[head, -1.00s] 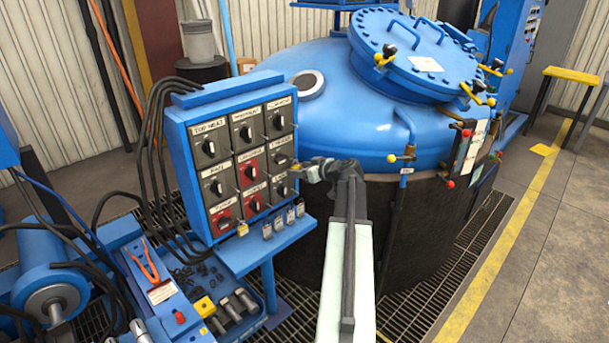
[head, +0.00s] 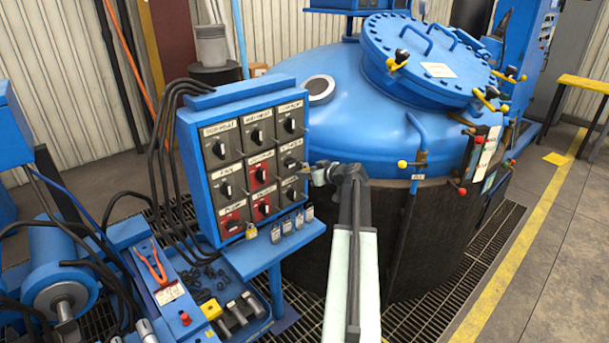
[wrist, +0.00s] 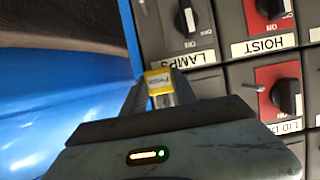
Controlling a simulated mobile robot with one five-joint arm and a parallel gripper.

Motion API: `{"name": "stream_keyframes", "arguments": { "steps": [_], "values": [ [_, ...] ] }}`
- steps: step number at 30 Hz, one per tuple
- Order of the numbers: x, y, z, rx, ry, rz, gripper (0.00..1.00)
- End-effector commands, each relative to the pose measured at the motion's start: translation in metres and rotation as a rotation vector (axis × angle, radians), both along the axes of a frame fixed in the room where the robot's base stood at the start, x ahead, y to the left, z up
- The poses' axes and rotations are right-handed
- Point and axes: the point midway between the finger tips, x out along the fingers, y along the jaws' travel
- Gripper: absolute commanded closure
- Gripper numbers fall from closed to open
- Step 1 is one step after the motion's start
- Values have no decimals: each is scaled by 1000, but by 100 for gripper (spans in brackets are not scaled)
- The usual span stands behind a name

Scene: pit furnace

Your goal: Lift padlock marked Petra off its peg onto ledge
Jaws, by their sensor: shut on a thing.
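The padlock marked Petra (wrist: 160,82) has a yellow body with a pale name label. It sits between the fingers of my gripper (wrist: 162,92) in the wrist view, and the gripper is shut on it. In the head view my gripper (head: 309,168) is at the right edge of the blue switch panel (head: 190,140), above the ledge. The padlock is too small there to make out clearly. The ledge (head: 270,256) is a blue shelf below the panel. Whether the shackle still touches a peg is hidden.
Another yellow padlock (head: 251,230) and several grey tags or padlocks (head: 287,226) line the panel's bottom edge. Rotary switches, including LAMPS (wrist: 187,20) and HOIST (wrist: 268,8), are close to my gripper. The blue furnace vessel (head: 370,130) stands behind and right.

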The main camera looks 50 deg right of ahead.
Motion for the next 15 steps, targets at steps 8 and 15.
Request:
{"name": "stream_keyframes", "arguments": {
  "steps": [8, 15],
  "values": [
    [0, 0, 6, 0, 0, -1, 100],
    [-1, -1, 6, 1, 0, -1, 100]
  ]
}}
